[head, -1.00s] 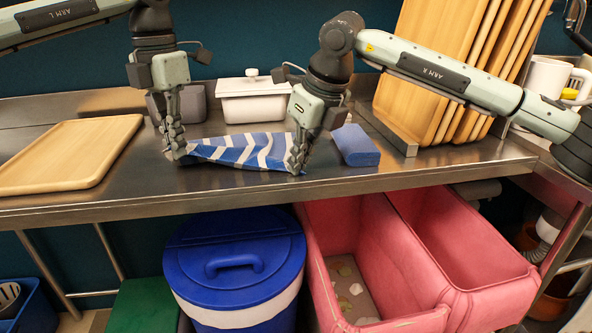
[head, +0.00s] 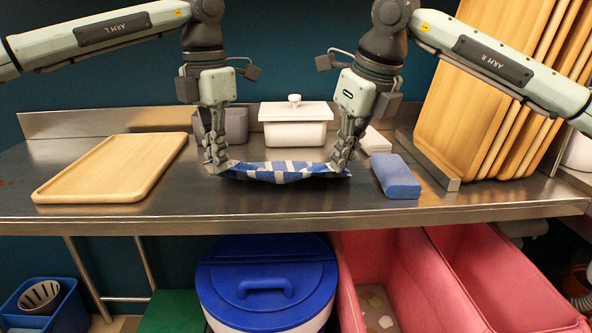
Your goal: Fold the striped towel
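The blue and white striped towel (head: 283,174) is on the steel counter in the middle of the head view, stretched between my two grippers. It looks like a low, flattened strip with its middle sagging slightly. My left gripper (head: 218,166) has its fingers closed at the towel's left end. My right gripper (head: 338,162) has its fingers closed at the towel's right end. The fingertips cover the corners, and the far side of the towel is hidden.
A wooden tray (head: 112,168) lies left on the counter (head: 300,208). A white lidded box (head: 295,126) and a grey container (head: 235,126) stand behind. A blue block (head: 396,177) sits to the right, before leaning boards (head: 478,110). A blue bin (head: 265,282) and pink bins (head: 458,272) are below.

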